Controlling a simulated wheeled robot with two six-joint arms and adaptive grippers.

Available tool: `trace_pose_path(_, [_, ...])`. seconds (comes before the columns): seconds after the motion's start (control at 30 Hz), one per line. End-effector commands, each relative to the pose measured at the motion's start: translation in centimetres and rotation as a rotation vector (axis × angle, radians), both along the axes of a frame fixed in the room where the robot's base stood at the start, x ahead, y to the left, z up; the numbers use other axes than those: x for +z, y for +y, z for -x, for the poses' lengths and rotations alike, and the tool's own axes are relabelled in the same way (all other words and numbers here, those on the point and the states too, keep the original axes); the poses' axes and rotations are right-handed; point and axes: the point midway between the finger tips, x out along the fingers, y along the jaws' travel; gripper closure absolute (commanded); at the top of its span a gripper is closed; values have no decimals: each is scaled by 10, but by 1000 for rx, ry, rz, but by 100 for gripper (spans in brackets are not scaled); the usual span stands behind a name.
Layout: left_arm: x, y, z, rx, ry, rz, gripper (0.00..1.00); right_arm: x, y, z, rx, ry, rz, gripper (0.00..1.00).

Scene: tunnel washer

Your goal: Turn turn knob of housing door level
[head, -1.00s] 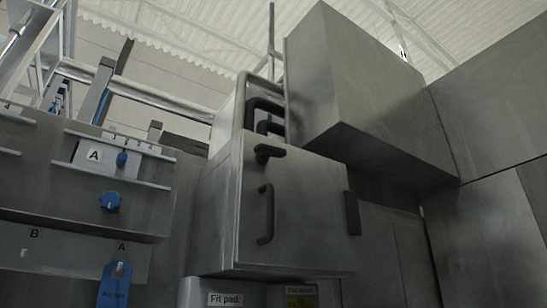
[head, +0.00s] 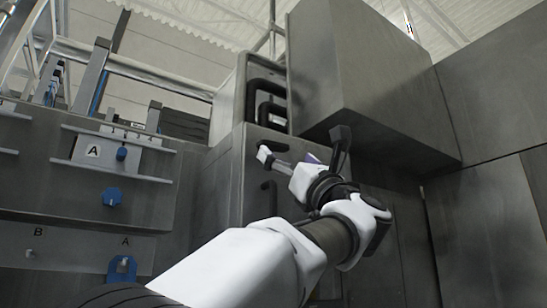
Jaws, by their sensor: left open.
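The grey housing door (head: 254,212) is closed on the metal box in the middle of the head view. Its dark turn knob, near the upper left of the door, is mostly hidden behind my left gripper, so I cannot tell its angle. My left gripper (head: 302,150) is open in front of the upper part of the door. One finger is near the knob on the left and the other is farther right. I cannot tell whether it touches the knob. A dark vertical handle (head: 269,193) shows partly below the knob area. My right gripper is not in view.
A big grey metal box (head: 365,80) overhangs at the upper right. Dark curved handles (head: 264,90) stand above the door. A grey panel with a blue knob (head: 113,197) is on the left. My left arm covers the lower middle.

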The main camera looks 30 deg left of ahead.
Motion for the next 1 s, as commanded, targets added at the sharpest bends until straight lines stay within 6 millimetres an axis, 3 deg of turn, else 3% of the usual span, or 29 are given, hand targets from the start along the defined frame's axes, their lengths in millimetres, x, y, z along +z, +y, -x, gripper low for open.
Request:
trace_pose_path(0.33, [47, 41, -15, 3, 9, 0, 0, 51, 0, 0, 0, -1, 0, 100])
trace_pose_path(0.67, [50, 51, -19, 2, 10, -4, 0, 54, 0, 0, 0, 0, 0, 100])
trace_pose_path(0.77, [50, 50, -19, 3, 11, -4, 28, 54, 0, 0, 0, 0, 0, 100])
trace_pose_path(0.83, [50, 50, -19, 2, 11, -4, 53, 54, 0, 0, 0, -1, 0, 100])
trace_pose_path(0.87, [50, 50, -19, 2, 11, -4, 60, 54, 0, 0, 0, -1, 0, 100])
trace_pose_path(1.0, [50, 50, -19, 2, 11, -4, 60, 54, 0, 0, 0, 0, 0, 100])
